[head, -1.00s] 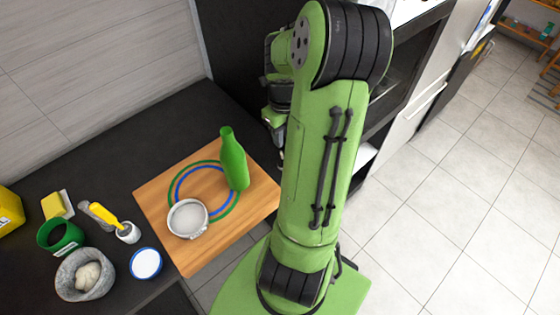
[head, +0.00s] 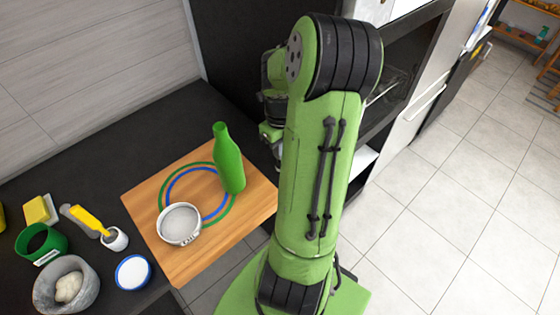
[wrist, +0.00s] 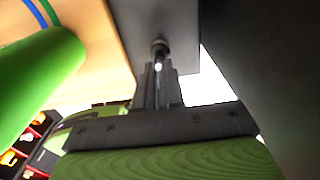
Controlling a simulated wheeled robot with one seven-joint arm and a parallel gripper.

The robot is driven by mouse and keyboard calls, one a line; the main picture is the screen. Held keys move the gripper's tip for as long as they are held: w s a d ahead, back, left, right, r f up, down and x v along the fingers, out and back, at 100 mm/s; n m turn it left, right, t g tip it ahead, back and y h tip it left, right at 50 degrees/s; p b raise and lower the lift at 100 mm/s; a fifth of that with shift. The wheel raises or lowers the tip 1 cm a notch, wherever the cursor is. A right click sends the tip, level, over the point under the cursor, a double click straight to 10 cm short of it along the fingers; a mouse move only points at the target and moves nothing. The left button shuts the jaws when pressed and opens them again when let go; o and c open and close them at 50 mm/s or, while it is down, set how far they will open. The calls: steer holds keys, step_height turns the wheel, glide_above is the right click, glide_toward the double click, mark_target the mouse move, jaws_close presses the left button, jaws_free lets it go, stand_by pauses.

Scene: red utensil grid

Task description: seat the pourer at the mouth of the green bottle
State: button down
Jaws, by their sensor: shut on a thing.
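The green bottle (head: 229,165) stands upright on the wooden board (head: 150,228) in the head view. Its side also shows large at the left of the wrist view (wrist: 30,75). In the wrist view my gripper (wrist: 160,72) is shut on the pourer (wrist: 159,48), a small dark piece with a pale shiny spot, seen between the fingertips. The pourer is apart from the bottle, to its right in that view. In the head view the fingers and pourer are mostly hidden behind my arm, just right of the bottle. The bottle's mouth is not visible in the wrist view.
A white round dish (head: 179,224) stands on the board left of the bottle. Further left are a grey bowl (head: 45,292), a green pot (head: 24,247), a blue-rimmed white tub (head: 133,272) and a yellow-handled brush (head: 88,220). The dark counter behind the board is clear.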

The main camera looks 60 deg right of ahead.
steer(key=shift+r+p, duration=2.2)
steer(key=shift+r, duration=0.4)
steer(key=w+a+r+n+p, duration=0.2)
steer(key=a+r+n, duration=0.4)
steer(key=r+n, duration=0.6)
steer(key=w+a+r+n+p, duration=0.3)
steer(key=a+r+n, duration=0.3)
steer(key=r+n, duration=0.6)
steer(key=shift+w+a+r, duration=0.25)
steer(key=shift+w+r, duration=0.2)
steer(key=shift+w, duration=0.25)
